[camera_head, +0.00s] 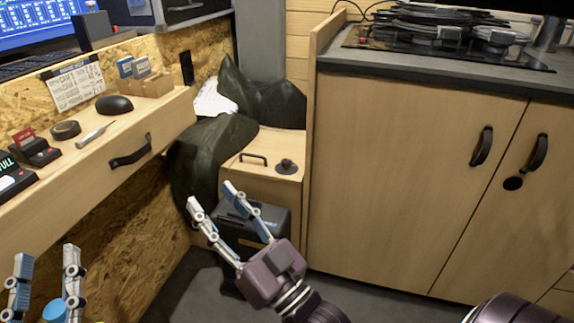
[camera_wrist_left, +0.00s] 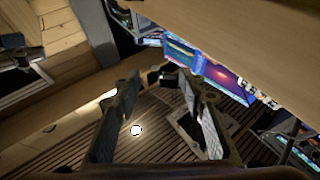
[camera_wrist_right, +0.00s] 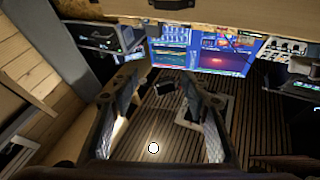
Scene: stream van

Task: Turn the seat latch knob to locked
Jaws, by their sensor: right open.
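The seat latch knob (camera_head: 287,166) is a small dark round knob on the light wooden seat box (camera_head: 262,185), right of a dark handle (camera_head: 253,158). Its lock position cannot be told. My right gripper (camera_head: 210,194) is open and empty, below and left of the knob and apart from it. Its parted fingers also show in the right wrist view (camera_wrist_right: 160,98). My left gripper (camera_head: 47,256) is at the lower left of the head view, far from the knob, with fingers parted and empty, as in the left wrist view (camera_wrist_left: 162,88). I cannot make out the knob in either wrist view.
Dark green cloth (camera_head: 207,150) drapes beside the seat box. A black case (camera_head: 250,228) stands below, behind my right gripper. A wooden cabinet (camera_head: 400,180) bounds the right side. The left desk (camera_head: 150,115) carries a mouse (camera_head: 114,105), a screwdriver-like tool (camera_head: 94,132) and small devices.

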